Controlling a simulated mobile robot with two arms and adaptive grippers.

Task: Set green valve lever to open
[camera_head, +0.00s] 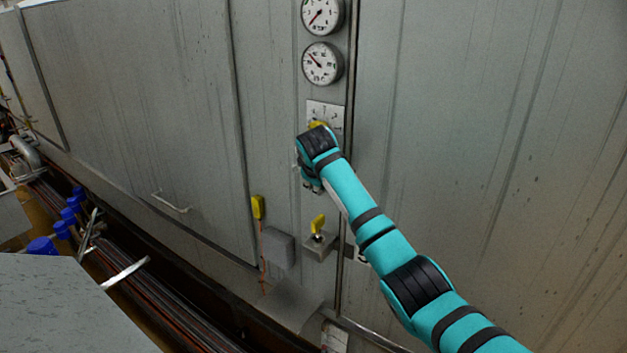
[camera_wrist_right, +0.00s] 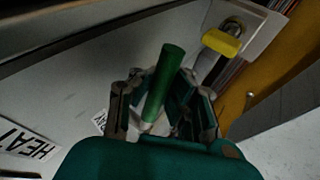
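The green valve lever (camera_wrist_right: 166,80) shows in the right wrist view as a round green handle on a pale base. It stands tilted between the two fingers of my right gripper (camera_wrist_right: 162,88). The fingers are apart, with gaps visible beside the lever, so the gripper is open around it and does not look closed on it. In the head view my right arm reaches in from the right to the wall panel. There its wrist hides the lever and most of the gripper (camera_head: 309,180). My left gripper is in neither view.
A yellow switch (camera_wrist_right: 222,41) sits close beyond the right finger; in the head view it is below my wrist (camera_head: 318,224). A "HEAT" label (camera_wrist_right: 29,142) is at lower left. Two gauges (camera_head: 322,63) and a dial plate (camera_head: 326,113) are above. A yellow box (camera_head: 258,207) hangs left.

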